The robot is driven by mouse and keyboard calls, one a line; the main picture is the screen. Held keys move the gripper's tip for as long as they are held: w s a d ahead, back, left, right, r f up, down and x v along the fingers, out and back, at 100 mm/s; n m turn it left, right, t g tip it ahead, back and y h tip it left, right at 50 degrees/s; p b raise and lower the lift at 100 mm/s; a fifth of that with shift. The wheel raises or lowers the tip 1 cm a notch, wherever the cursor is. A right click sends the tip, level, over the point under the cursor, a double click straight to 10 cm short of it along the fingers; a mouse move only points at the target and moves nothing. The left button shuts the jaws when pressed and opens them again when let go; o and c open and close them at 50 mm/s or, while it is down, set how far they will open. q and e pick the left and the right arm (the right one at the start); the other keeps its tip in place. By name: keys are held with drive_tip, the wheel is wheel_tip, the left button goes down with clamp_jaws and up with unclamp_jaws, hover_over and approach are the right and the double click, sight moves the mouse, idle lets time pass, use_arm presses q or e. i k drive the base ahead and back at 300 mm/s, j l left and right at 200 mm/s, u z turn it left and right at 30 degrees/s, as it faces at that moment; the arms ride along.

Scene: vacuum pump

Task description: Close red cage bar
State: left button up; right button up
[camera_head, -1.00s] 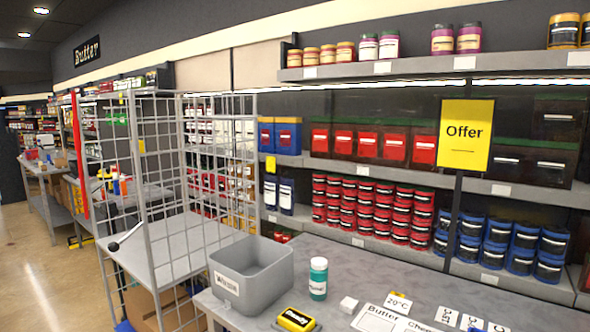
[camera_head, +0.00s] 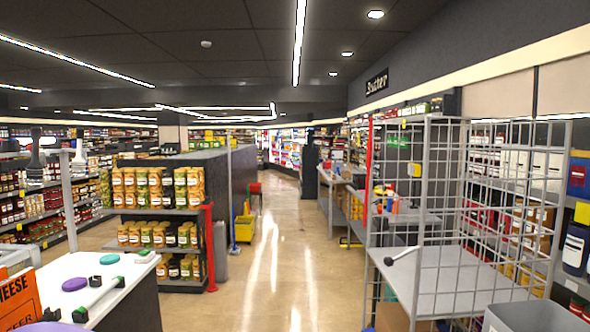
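A red bar (camera_head: 369,155) stands upright along the left edge of the wire cage (camera_head: 424,190) on the right side of the head view. The cage has grey grid panels around a grey shelf (camera_head: 450,285). Its left side, beside the bar, looks open. A pale rod with a black end (camera_head: 402,255) sticks out from the cage's front post. Neither of my grippers can be made out in this view.
A shiny floor aisle (camera_head: 275,265) runs between the cage and the jar shelves (camera_head: 155,190). A red post (camera_head: 209,248) stands by those shelves. A white table (camera_head: 85,275) is at front left, and a grey bin (camera_head: 535,316) at lower right. A yellow bucket (camera_head: 245,228) stands farther back.

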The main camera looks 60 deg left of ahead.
sight(369, 150)
drive_tip(key=i+j+u, duration=0.2)
drive_tip(key=u, duration=0.25)
drive_tip(key=i+j+u, duration=0.25)
drive_tip(key=u, duration=0.2)
drive_tip(key=i+j+u, duration=0.2)
drive_tip(key=u, duration=0.3)
drive_tip(key=i+u, duration=0.2)
drive_tip(key=i, duration=0.95)
drive_tip(key=i+j+u, duration=0.25)
drive_tip(key=i+u, duration=0.25)
drive_tip(key=i, duration=0.25)
